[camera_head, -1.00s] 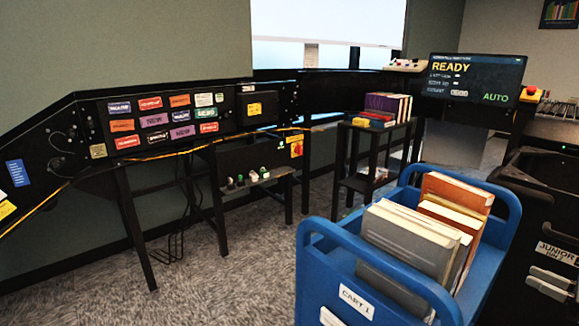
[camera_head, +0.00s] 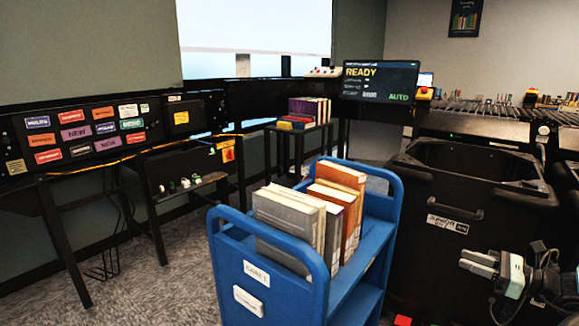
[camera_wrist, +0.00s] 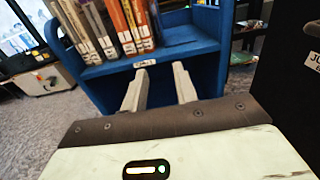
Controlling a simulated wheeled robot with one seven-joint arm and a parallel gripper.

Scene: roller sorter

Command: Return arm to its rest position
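My gripper (camera_head: 479,263) shows at the lower right of the head view, in front of the black junior bin. In the wrist view its two grey fingers (camera_wrist: 160,68) stand apart with nothing held between them. They point toward the lower part of the blue book cart (camera_wrist: 91,71), with a visible gap to it. My arm's wrist shows behind the gripper at the right edge of the head view; the rest of the arm is out of view.
The blue cart (camera_head: 222,251) holds several books and stands left of my gripper. A large black bin (camera_head: 436,262) labelled junior is close behind it. A roller sorter (camera_head: 485,119) and a monitor reading READY (camera_head: 378,82) are further back. Carpet is clear at left.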

